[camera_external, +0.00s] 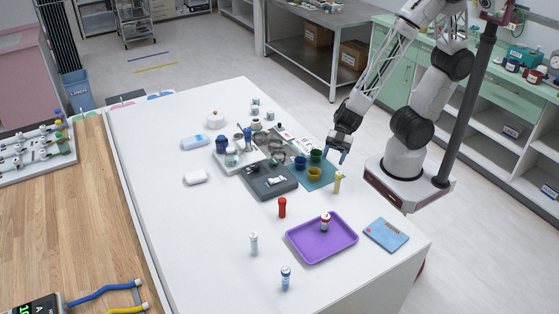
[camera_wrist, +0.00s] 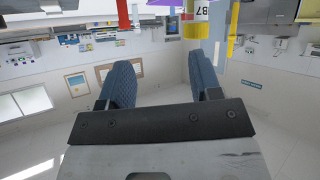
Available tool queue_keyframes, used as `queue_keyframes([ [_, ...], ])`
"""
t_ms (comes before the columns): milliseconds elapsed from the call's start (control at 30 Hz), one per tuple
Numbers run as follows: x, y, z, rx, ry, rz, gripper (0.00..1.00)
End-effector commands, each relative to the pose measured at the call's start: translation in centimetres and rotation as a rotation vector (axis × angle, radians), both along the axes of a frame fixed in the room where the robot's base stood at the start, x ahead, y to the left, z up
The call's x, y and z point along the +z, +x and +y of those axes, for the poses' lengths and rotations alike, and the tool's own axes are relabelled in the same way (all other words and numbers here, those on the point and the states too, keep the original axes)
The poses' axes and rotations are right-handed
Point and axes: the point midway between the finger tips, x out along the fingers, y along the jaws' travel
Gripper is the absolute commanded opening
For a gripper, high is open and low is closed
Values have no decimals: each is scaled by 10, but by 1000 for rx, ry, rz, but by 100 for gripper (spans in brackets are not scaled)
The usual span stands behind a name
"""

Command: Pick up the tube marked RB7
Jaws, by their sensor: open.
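Several small tubes stand about the white table: a red tube (camera_external: 282,207), a yellow tube (camera_external: 337,183), a white tube (camera_external: 253,243), a white-and-blue tube (camera_external: 286,278), and a red-and-white tube (camera_external: 325,222) on the purple tray (camera_external: 303,235). In the wrist view, a white tube with black marking ending in what looks like B7 (camera_wrist: 201,10) is cut off by the top edge, left of the yellow one (camera_wrist: 233,22). I cannot tell surely which external-view tube this is. My gripper (camera_external: 343,156) is open and empty, above the table's far right side, behind the yellow tube.
A teal mat (camera_external: 322,180) with several coloured cups lies near my gripper, beside a dark grey tray (camera_external: 268,188). A blue card-like item (camera_external: 386,234) lies right of the purple tray. The table's front left is clear.

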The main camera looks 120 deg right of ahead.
Motion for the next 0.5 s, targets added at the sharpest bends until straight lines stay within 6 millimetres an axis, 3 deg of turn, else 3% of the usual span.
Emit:
queue_keyframes([
  [200,-17,-18,18,127,110,0,58],
  [500,-20,-23,23,161,141,2,58],
])
